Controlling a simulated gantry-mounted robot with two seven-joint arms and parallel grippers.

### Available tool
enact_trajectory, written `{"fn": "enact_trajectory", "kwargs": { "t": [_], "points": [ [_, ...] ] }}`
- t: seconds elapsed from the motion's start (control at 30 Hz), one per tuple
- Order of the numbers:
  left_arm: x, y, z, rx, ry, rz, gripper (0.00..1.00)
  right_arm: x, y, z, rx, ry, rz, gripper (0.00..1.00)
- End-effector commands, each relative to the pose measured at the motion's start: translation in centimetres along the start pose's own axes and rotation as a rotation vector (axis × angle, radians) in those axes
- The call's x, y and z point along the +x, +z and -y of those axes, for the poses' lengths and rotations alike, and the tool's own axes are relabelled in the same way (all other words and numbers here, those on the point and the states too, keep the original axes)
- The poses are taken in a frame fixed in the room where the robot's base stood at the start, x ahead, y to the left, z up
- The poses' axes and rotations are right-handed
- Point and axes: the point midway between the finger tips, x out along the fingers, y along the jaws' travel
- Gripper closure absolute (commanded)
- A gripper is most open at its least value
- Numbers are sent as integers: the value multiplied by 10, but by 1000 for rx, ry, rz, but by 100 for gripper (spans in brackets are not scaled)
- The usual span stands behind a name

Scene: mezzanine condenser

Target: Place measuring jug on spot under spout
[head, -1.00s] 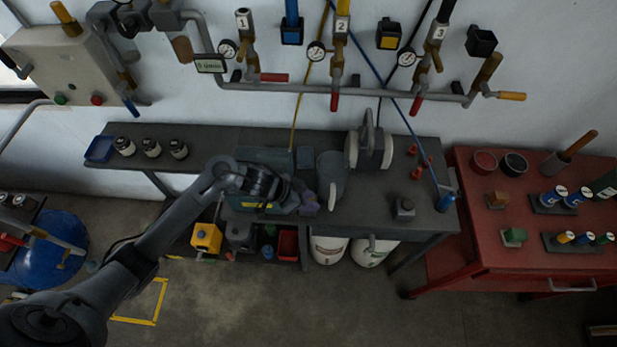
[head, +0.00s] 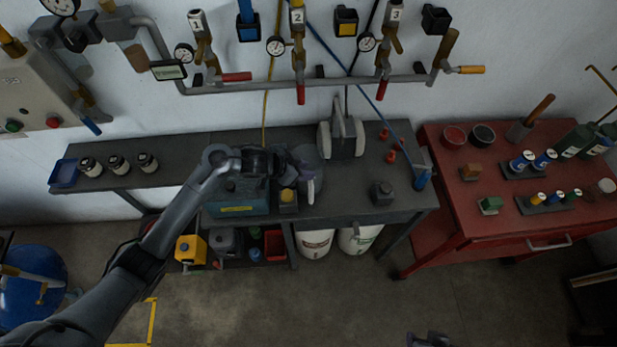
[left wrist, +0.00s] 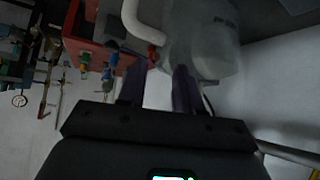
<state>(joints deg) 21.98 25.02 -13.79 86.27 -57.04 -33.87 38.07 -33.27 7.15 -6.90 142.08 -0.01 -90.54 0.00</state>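The measuring jug (head: 308,168) is a grey, translucent vessel with a pale handle, standing upright on the dark bench left of a grey twin-disc device. In the left wrist view the jug (left wrist: 208,40) is beyond my fingertips, with its white handle (left wrist: 138,18) on the left. My left gripper (head: 288,178) is at the jug's left side. Its purple fingers (left wrist: 160,82) are apart, and I see no clear grip on the jug. A spot under a spout cannot be made out. My right gripper (head: 430,340) shows only partly at the bottom edge.
A blue-grey box (head: 237,200) and a yellow-topped block (head: 288,200) stand close to the left gripper. The grey twin-disc device (head: 341,138) is right of the jug. Pipes with valves (head: 300,85) run along the wall. The bench front between jug and small black block (head: 381,193) is clear.

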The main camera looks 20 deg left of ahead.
Motion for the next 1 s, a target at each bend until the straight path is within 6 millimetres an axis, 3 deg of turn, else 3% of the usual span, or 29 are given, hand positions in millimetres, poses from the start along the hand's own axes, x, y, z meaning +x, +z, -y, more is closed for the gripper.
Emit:
{"fn": "enact_trajectory", "kwargs": {
  "t": [0.2, 0.53, 0.57, 0.77, 1.0],
  "points": [
    [27, 0, 1, -1, 2, -1, 66, 2, 0, -1, -2, 2, 0, 57],
    [34, 1, 2, 0, -1, -1, 66, 2, 0, 0, 2, -1, -1, 57],
    [34, 1, 2, 0, -1, -1, 67, 2, 0, 0, 3, -1, -1, 57],
    [33, 1, 2, 0, 0, -1, 98, 2, 0, 2, 7, -5, -2, 57],
    [34, 1, 1, 0, 0, 0, 100, 2, 0, 2, 8, -6, -2, 57]
  ]
}}
